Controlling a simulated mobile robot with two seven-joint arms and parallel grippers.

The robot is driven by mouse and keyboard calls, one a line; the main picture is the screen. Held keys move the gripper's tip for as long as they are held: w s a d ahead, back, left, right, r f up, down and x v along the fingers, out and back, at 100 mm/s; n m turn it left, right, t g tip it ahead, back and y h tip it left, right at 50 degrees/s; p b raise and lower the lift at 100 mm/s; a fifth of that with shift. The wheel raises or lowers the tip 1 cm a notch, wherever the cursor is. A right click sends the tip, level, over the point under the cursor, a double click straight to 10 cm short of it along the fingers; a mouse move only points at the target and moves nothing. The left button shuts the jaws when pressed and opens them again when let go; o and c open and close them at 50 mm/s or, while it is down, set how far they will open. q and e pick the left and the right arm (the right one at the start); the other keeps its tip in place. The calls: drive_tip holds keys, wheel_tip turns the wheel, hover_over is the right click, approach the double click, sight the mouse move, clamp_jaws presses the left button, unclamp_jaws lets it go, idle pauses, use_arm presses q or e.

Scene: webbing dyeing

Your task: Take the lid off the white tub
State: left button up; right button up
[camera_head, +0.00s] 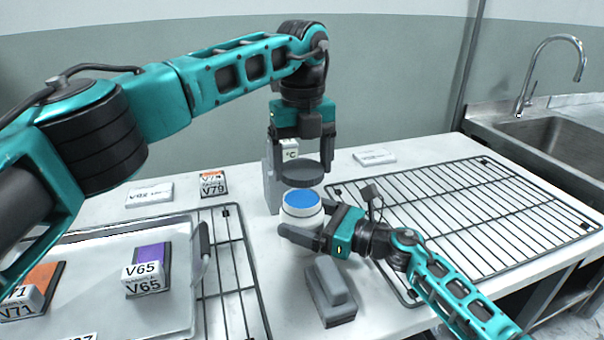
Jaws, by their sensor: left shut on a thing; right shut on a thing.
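The white tub (297,216) stands upright on the table, its top open and blue contents (301,200) showing inside. My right gripper (312,226) is shut on the tub from the right, with one finger across its front. The dark grey round lid (302,174) is off the tub and is held level, a little above it. My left gripper (302,158) is shut on the lid from above, pointing down.
A grey device with a °C label (290,150) stands close behind the tub. A grey block (331,291) lies in front. Wire racks (470,205) are at right and left; a metal tray (185,318) with labelled swatches is at left. A sink (555,140) is at far right.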

drive_tip(key=o, duration=1.7)
drive_tip(key=shift+o, duration=0.2)
drive_tip(key=shift+d, duration=0.1)
